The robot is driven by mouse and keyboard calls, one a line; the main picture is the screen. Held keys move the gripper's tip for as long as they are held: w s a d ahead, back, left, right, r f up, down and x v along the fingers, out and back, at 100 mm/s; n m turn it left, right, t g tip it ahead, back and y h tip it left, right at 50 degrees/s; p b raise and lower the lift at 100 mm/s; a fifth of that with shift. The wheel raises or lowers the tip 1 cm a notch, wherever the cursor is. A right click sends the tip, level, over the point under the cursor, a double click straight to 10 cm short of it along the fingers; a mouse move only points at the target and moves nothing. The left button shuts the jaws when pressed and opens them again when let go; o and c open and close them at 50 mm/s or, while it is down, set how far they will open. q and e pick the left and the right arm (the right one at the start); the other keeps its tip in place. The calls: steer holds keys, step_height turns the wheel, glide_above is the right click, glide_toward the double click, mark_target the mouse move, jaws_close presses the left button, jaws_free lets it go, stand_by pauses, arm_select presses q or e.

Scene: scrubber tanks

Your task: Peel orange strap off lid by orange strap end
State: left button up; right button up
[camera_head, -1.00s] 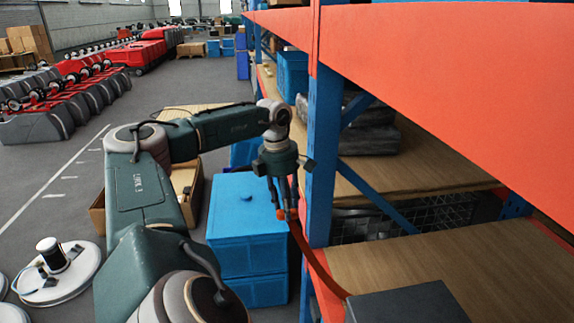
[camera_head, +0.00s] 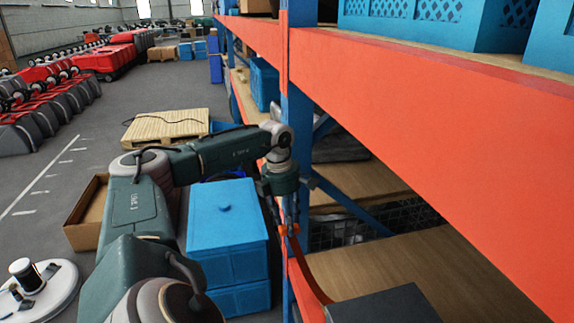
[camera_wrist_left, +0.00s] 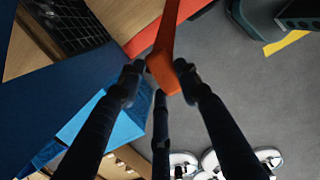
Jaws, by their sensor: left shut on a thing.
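My left gripper (camera_head: 290,229) is shut on the end of the orange strap (camera_head: 312,274), beside the blue shelf upright. The strap runs down and right in a curve from the fingertips to the dark grey lid (camera_head: 388,306) at the bottom edge of the head view, which cuts the lid off. In the left wrist view, the orange strap end (camera_wrist_left: 163,74) sits between the fingertips of the left gripper (camera_wrist_left: 160,70), and the strap runs up out of the picture. How much of the strap still touches the lid cannot be seen. My right gripper is not in view.
The orange shelf beam (camera_head: 420,120) crosses above the lid, and the blue upright (camera_head: 297,140) stands close to my left gripper. Blue bins (camera_head: 228,235) are stacked on the floor to the left. A wooden pallet (camera_head: 165,124) lies behind my arm.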

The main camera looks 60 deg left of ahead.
arm_select(q)
steer(key=w+d+p, duration=0.4)
steer(key=w+d, duration=0.4)
steer(key=w, duration=0.4)
steer(key=shift+d+p, duration=0.3)
steer(key=shift+p, duration=0.1)
stand_by(0.7)
steer(key=shift+w+a+b, duration=0.35)
steer(key=shift+w+a, duration=0.3)
steer(key=shift+w, duration=0.05)
steer(key=shift+s, duration=0.1)
